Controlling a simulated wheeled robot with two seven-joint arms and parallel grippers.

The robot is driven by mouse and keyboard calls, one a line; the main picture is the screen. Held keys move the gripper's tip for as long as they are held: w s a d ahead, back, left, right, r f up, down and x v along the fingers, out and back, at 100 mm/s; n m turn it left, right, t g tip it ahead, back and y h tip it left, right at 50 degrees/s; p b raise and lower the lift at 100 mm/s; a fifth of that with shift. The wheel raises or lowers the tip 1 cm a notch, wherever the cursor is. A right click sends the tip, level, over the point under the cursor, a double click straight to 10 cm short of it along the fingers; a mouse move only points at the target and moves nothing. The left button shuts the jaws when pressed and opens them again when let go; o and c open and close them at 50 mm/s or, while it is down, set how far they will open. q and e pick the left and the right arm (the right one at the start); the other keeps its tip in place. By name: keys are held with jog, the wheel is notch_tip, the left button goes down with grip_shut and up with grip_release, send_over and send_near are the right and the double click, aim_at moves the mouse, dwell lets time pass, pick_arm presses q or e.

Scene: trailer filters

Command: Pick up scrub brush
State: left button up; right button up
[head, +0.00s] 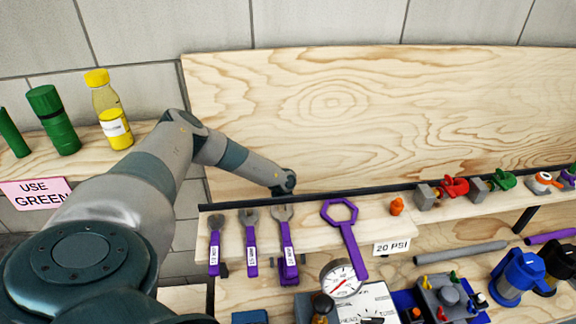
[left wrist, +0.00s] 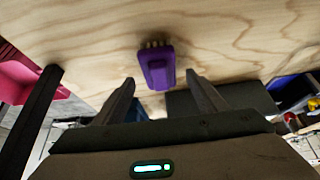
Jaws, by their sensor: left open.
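The scrub brush (left wrist: 157,67) shows in the left wrist view as a purple block with short pale bristles on its upper edge. It lies against a light wooden surface. My left gripper (left wrist: 159,78) is open, with one dark finger on each side of the line to the brush. The brush is beyond the fingertips, roughly centred between them, and I see no contact. In the head view my left arm reaches to the back edge of the tool shelf. Its gripper and the brush are hidden there. My right gripper is in neither view.
Purple-handled wrenches (head: 250,242) and a purple ring wrench (head: 345,235) are on the shelf, with a pressure gauge (head: 342,279) below. Green and yellow bottles (head: 110,112) stand at the left. A pink bin (left wrist: 18,72) is at the left wrist view's left edge.

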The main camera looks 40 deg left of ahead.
pick_arm(q)
jog(key=p+x, duration=0.1)
jog(key=x, duration=0.2)
jog(key=shift+s+d+r+p, duration=0.1)
jog(key=shift+r+p, duration=0.05)
jog(key=shift+p, duration=0.15)
jog(key=shift+s+d+f, duration=0.1)
jog(key=shift+d+f, duration=0.05)
jog(key=shift+f, duration=0.4)
jog(key=c, duration=1.2)
